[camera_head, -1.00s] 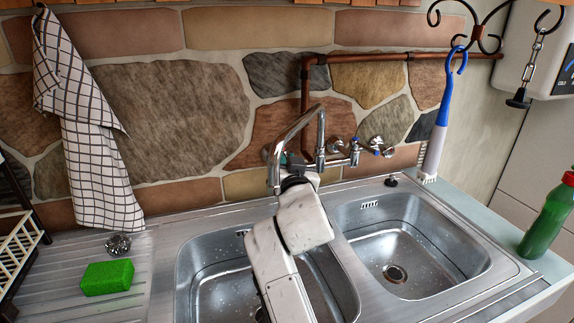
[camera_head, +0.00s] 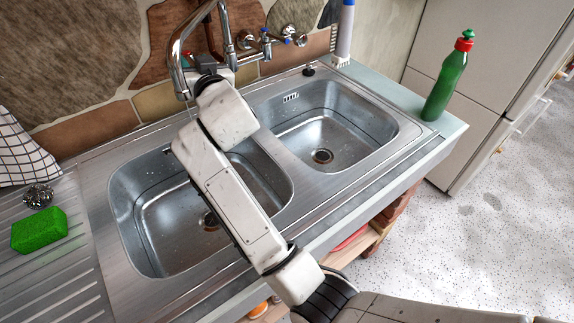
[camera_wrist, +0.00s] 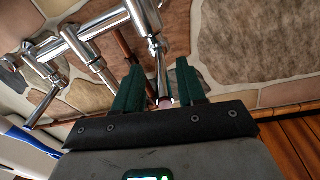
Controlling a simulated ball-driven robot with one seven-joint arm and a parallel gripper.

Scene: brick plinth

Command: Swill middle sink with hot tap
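The chrome mixer tap (camera_head: 228,48) stands on the brick wall behind the sinks, its curved spout (camera_head: 176,52) hanging over the back of the left basin (camera_head: 140,225). No water is visible. A small red-marked part, apparently the hot handle (camera_head: 187,57), shows beside the spout. In the wrist view, my gripper (camera_wrist: 160,88) has its two green fingers apart, with a chrome tap stem ending in a reddish tip (camera_wrist: 165,102) between them; I cannot tell whether they touch it. In the head view my wrist hides most of the gripper. A blue-marked handle (camera_head: 288,41) is at right.
The right basin (camera_head: 345,110) is empty. A green sponge (camera_head: 39,230) and steel scourer (camera_head: 38,196) lie on the left drainer, near a checked cloth (camera_head: 22,150). A green bottle (camera_head: 447,80) stands at the right end.

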